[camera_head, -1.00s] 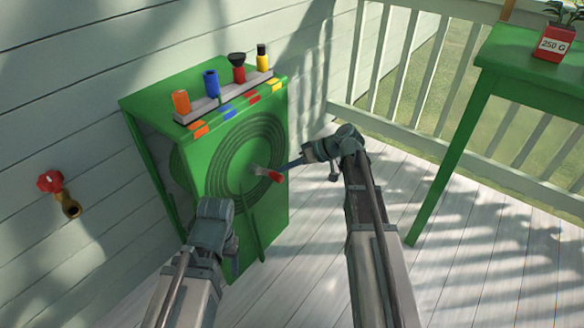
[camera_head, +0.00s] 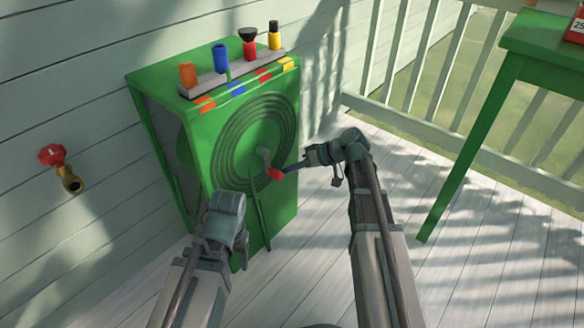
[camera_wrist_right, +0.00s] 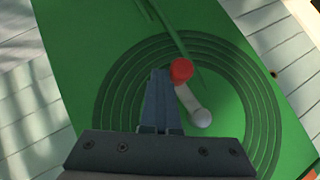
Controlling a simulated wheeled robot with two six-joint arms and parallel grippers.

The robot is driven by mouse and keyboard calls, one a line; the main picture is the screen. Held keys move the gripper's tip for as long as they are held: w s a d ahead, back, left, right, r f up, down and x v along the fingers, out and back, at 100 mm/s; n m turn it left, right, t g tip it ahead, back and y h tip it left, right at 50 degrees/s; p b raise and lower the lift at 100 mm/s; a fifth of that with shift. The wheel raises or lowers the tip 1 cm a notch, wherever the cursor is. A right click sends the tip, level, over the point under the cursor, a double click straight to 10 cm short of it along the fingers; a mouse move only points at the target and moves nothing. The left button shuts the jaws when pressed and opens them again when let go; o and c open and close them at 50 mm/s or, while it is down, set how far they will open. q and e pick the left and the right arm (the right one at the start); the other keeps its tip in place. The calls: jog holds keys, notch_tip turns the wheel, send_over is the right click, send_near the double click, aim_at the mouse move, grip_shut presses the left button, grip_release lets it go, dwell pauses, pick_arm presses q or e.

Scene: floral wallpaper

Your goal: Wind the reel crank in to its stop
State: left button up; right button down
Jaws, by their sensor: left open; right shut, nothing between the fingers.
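The reel is the set of dark concentric rings (camera_head: 232,133) on the front of a green cabinet (camera_head: 279,205). Its grey crank arm (camera_head: 263,153) runs from the hub down and slightly right to a red knob (camera_head: 275,175). My right gripper (camera_head: 286,169) is shut and empty, its tips beside the knob. In the right wrist view, the closed fingers (camera_wrist_right: 160,75) lie just left of the red knob (camera_wrist_right: 181,71), seemingly against it; the pale crank arm (camera_wrist_right: 192,103) runs to the hub. My left gripper (camera_head: 240,258) is low before the cabinet, its fingers barely visible.
A strip with orange, blue, red and yellow items (camera_head: 232,75) stands on the cabinet top. A red-handled tap (camera_head: 53,156) is on the left wall. A green table (camera_head: 540,45) stands at right before a white railing (camera_head: 400,65). The deck between is clear.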

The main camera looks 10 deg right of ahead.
aim_at(280, 180)
jog(key=shift+s+a+f+b, duration=0.2)
jog(key=shift+s+a+f, duration=0.1)
jog(key=shift+s+a, duration=0.25)
jog(key=shift+s+a+f+b, duration=0.25)
jog(key=shift+s+a, duration=0.15)
jog(key=shift+a, duration=0.2)
jog(key=shift+s+a+f+y+b, duration=0.15)
jog(key=shift+a+y+b, duration=0.1)
jog(key=shift+y+b, duration=0.05)
jog(key=shift+s+a+m+g+y+b, duration=0.2)
jog(key=shift+a+m+g+y+b, duration=0.1)
dwell(0.4)
